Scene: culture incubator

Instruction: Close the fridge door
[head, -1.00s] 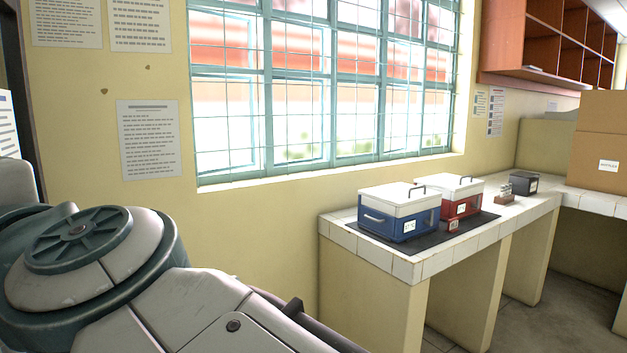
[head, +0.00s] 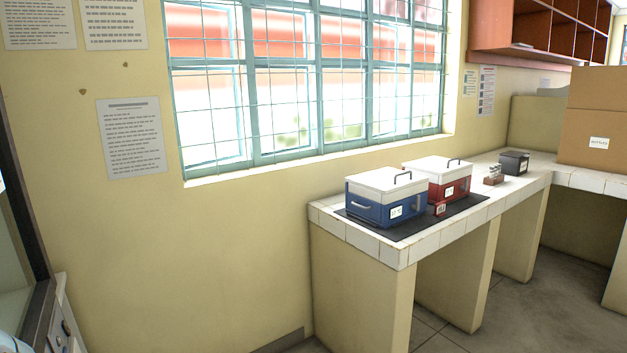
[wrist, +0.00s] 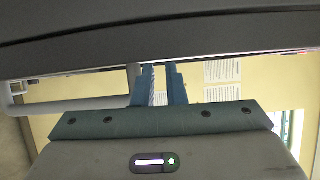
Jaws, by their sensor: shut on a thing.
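My gripper (wrist: 159,86) is in the wrist view, its two teal fingers close together with a narrow gap, their tips at the lower edge of a dark grey panel (wrist: 150,28). The panel spans the top of that view and seems to be the fridge door. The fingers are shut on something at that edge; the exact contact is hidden. A pale bar (wrist: 75,104) runs left of the fingers. In the head view, a dark-framed unit (head: 38,312) with a pale interior is cut off at the far left; I cannot tell whether it is the fridge. My gripper is outside the head view.
A tiled counter (head: 400,252) holds a blue cool box (head: 378,213), a red cool box (head: 449,190) and a small black box (head: 514,162). Cardboard boxes (head: 600,120) stand at the right. Bare wall (head: 220,250) and some floor (head: 540,315) lie between and before them.

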